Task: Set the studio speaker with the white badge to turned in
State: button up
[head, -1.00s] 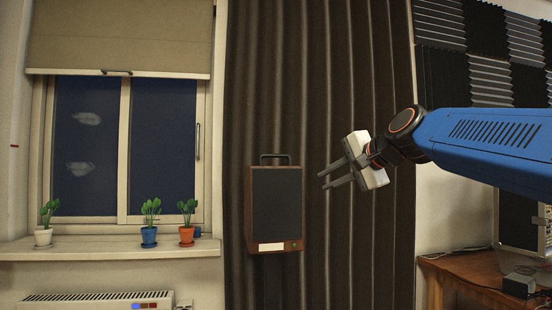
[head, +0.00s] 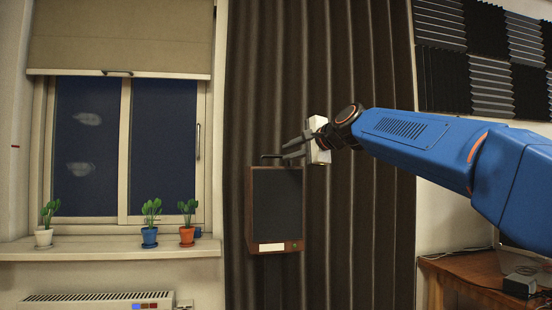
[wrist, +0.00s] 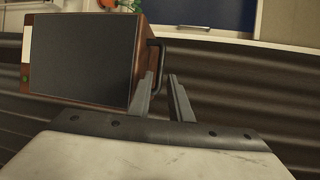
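The studio speaker (head: 277,207) has a brown wooden case, a dark front and a white badge (head: 271,247) at the bottom. It stands before the curtain, its front facing the head camera and slightly turned. A dark handle (head: 266,156) is on its top. In the wrist view the speaker (wrist: 82,60) lies sideways, badge (wrist: 27,44) at left and handle (wrist: 161,62) at right. My gripper (head: 284,150) is at the handle. Its fingers (wrist: 161,76) are apart, with the handle bar appearing between their tips. I cannot tell whether they touch it.
A window sill (head: 110,249) at left bears several potted plants, with a radiator (head: 95,299) below. A dark pleated curtain (head: 350,230) hangs behind the speaker. A wooden desk (head: 460,272) stands at lower right.

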aim_at(277, 156)
jog(key=x, duration=0.8)
jog(key=shift+w+a, duration=0.1)
grip_shut()
